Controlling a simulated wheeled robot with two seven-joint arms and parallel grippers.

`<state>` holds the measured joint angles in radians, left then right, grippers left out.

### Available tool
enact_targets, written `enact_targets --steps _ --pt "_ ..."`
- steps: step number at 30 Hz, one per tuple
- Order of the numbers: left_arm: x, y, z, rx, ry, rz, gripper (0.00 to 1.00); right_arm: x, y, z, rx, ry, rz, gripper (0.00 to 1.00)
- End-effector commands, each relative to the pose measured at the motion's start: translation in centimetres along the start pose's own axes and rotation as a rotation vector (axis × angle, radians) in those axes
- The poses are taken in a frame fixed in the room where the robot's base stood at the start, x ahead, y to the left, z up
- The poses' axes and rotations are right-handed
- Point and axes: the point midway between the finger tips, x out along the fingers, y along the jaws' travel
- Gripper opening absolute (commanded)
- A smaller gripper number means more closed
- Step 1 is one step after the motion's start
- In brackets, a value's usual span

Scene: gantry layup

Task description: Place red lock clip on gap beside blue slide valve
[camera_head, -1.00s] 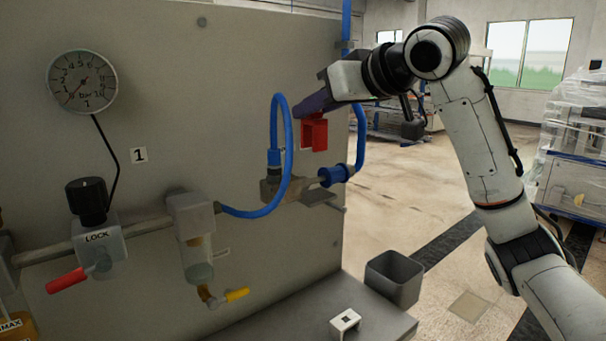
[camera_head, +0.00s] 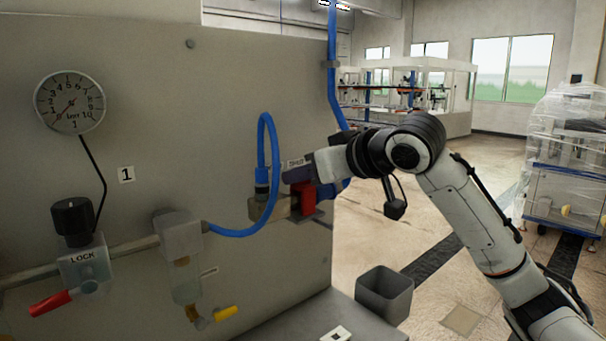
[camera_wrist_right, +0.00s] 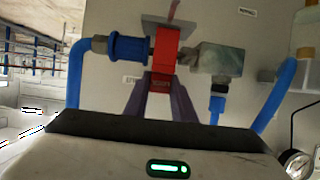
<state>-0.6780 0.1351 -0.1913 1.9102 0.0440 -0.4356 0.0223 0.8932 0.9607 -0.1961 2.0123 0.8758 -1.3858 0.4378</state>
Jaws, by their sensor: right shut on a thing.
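The red lock clip (camera_head: 307,198) is held in my right gripper (camera_head: 299,178), whose dark purple fingers are shut on it. In the right wrist view the clip (camera_wrist_right: 165,50) sits in the gap between the blue slide valve (camera_wrist_right: 128,47) and the grey metal block (camera_wrist_right: 218,62). It looks to be over the stem there; whether it is fully seated I cannot tell. The purple fingers (camera_wrist_right: 159,98) grip its near end. In the head view the blue slide valve is largely hidden behind my gripper. My left gripper is not in view.
A looped blue hose (camera_head: 262,150) rises beside the block, close to my gripper. The panel (camera_head: 150,130) carries a gauge (camera_head: 70,102) and a black-knobbed LOCK valve (camera_head: 74,225).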

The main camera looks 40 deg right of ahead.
Motion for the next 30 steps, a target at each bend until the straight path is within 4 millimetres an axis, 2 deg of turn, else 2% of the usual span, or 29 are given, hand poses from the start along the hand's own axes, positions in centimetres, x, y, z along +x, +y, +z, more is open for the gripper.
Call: enact_targets --steps 2,3,6,17,20,30 --pt "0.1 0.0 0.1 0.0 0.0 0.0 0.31 0.1 0.0 0.2 0.0 0.0 0.0 0.01" --pt "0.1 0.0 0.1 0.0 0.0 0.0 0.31 0.1 0.0 0.2 0.0 0.0 0.0 0.26" --pt "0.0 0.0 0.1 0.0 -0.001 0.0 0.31 0.1 0.0 0.2 0.0 0.0 0.0 0.42" --pt "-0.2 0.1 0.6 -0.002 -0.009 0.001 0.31 -0.2 0.0 -0.1 -0.001 0.0 0.0 0.42" --pt "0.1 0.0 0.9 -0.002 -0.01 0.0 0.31 -1.3 0.0 0.0 -0.002 0.002 0.0 0.42" --pt "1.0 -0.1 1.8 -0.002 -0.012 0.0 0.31 -8.5 0.1 0.0 -0.003 0.003 0.003 0.42"
